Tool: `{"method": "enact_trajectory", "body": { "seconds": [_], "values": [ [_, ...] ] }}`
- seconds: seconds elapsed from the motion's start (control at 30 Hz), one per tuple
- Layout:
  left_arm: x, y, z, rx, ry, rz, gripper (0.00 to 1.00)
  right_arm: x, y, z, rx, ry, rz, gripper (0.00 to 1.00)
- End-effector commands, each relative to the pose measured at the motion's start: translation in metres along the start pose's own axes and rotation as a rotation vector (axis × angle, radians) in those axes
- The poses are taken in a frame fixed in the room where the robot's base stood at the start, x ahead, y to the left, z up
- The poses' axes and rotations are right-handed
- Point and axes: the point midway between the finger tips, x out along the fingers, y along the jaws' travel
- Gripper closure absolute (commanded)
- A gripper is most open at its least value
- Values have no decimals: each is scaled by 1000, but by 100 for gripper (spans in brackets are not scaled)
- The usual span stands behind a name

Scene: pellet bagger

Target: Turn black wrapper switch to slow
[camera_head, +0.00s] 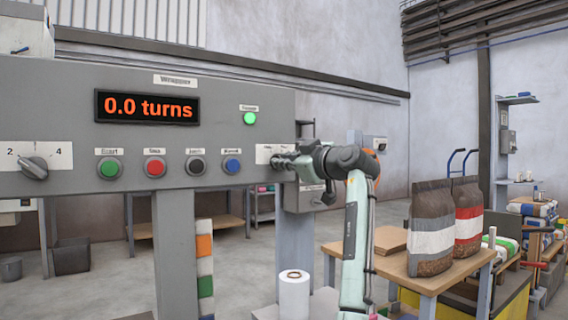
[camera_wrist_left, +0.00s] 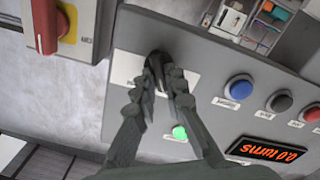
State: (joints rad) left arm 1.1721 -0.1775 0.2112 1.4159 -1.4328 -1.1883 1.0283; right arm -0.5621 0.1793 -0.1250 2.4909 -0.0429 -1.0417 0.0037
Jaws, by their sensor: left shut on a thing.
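The grey wrapper panel (camera_head: 60,105) carries a display (camera_head: 147,107) reading 0.0 turns. The black wrapper switch (camera_wrist_left: 157,58) sits on a white label plate in the left wrist view. In the head view its label (camera_head: 264,153) shows, but my gripper hides most of the knob. My left gripper (camera_head: 279,162) is at the panel's right end. In the left wrist view its two fingers (camera_wrist_left: 164,80) are closed around the black knob, one on each side. I cannot read which way the knob points. My right gripper is not in view.
Left of the switch are blue (camera_head: 232,165), black (camera_head: 195,167), red (camera_head: 155,167) and green (camera_head: 109,168) buttons, and a grey knob (camera_head: 35,168). A green lamp (camera_head: 249,118) is lit above. A red handle (camera_wrist_left: 45,28) on yellow sits nearby. Bags (camera_head: 431,238) stand on a table.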

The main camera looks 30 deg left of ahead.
Motion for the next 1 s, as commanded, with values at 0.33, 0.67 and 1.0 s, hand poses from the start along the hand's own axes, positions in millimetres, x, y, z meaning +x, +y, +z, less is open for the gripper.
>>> {"method": "enact_trajectory", "body": {
  "seconds": [0.33,0.67,1.0],
  "values": [
    [0,0,0,-6,-2,-1,100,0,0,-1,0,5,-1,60],
    [0,0,0,-4,-1,0,68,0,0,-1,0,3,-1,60],
    [-18,1,1,-4,-1,2,68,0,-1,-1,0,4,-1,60]
  ]
}}
